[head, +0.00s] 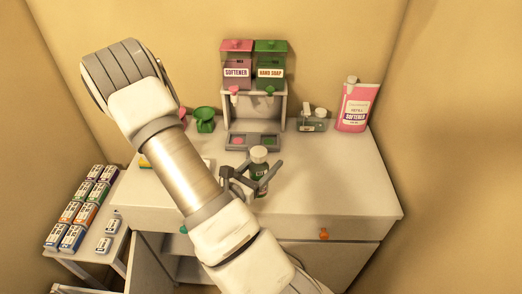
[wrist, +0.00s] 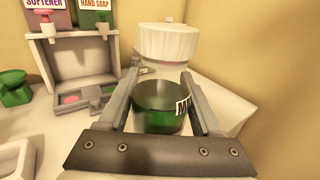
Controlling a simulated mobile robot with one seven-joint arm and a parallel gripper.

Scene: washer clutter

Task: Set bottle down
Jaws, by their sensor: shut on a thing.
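My gripper (head: 256,180) is shut on a dark green bottle with a white cap (head: 259,174), near the middle of the white counter. The bottle looks upright. Its base is hidden by the gripper, so I cannot tell whether it touches the counter. In the wrist view the bottle (wrist: 160,121) sits between the two fingers (wrist: 162,80), with its large white ribbed cap above and part of a white label at its right side.
A grey dispenser stand (head: 233,112) holds a pink softener tank (head: 236,54) and a green hand soap tank (head: 270,55). The counter's right side (head: 345,175) is clear.

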